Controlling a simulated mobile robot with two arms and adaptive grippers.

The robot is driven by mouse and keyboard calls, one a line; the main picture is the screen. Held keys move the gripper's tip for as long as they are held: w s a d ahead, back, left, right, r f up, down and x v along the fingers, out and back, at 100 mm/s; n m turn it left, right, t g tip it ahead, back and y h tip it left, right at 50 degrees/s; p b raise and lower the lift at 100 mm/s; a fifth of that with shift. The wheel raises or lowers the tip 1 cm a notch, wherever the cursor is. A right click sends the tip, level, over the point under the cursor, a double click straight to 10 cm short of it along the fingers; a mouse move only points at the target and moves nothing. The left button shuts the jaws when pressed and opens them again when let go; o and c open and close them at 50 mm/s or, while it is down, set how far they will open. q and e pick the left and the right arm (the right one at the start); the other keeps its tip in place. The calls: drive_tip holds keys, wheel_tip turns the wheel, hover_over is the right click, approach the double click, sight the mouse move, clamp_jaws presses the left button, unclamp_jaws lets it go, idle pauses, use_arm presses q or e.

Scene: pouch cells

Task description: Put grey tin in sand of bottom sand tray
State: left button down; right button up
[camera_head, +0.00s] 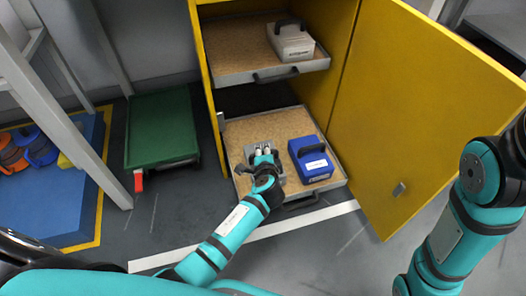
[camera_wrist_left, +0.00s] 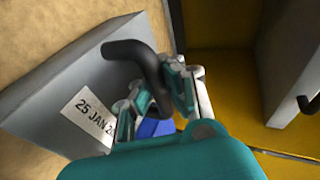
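The grey tin (camera_head: 249,153) is in the bottom sand tray (camera_head: 232,132), left of a blue tin, and partly hidden by my left gripper (camera_head: 264,153). In the left wrist view the grey tin (camera_wrist_left: 60,85) shows a dated label and a black curved handle (camera_wrist_left: 145,65). My left gripper's fingers (camera_wrist_left: 155,100) are on both sides of this handle and look closed on it. Sand shows around the tin; its underside is hidden, so I cannot tell if it rests fully on the sand. My right arm is at the right, its gripper out of view.
The blue tin (camera_head: 311,160) stands close on the right in the same tray. The upper sand tray (camera_head: 230,75) holds a pale tin (camera_head: 290,42). The yellow cabinet door (camera_head: 425,100) stands open at the right. A green box (camera_head: 160,125) stands on the floor left of the cabinet.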

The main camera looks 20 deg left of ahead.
use_arm(q)
drive_tip(key=c, duration=2)
unclamp_jaws()
drive_tip(key=o, duration=0.5)
